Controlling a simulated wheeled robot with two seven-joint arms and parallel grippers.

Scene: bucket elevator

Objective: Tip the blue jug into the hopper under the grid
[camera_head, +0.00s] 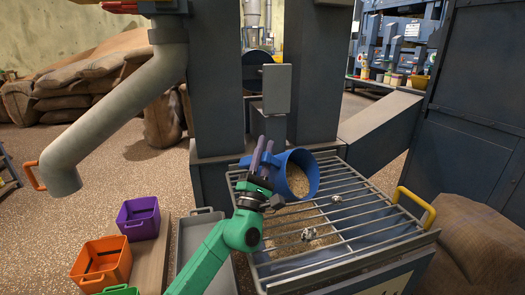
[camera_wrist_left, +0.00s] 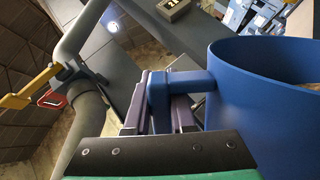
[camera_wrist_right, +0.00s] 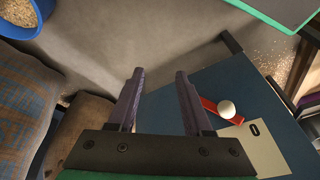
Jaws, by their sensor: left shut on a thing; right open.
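The blue jug (camera_head: 312,165) is tilted on its side above the back left part of the grid (camera_head: 375,221), its mouth turned to the right and toward me. Grain-like material shows inside it. My left gripper (camera_head: 264,158) is shut on the jug's handle. The left wrist view shows the handle (camera_wrist_left: 185,82) between the fingers and the jug wall (camera_wrist_left: 260,95) beside them. Under the grid bars, the hopper holds some grain (camera_head: 290,232). My right gripper (camera_wrist_right: 158,88) is open and empty in the right wrist view; it is outside the head view.
Two shiny lumps (camera_head: 308,234) (camera_head: 336,198) lie on the grid. A yellow handle (camera_head: 415,207) stands at its right edge. Purple (camera_head: 138,218) and orange (camera_head: 101,264) bins stand left. A grey spout (camera_head: 115,120) hangs upper left. A red lever (camera_wrist_right: 208,106) with a white knob is near my right gripper.

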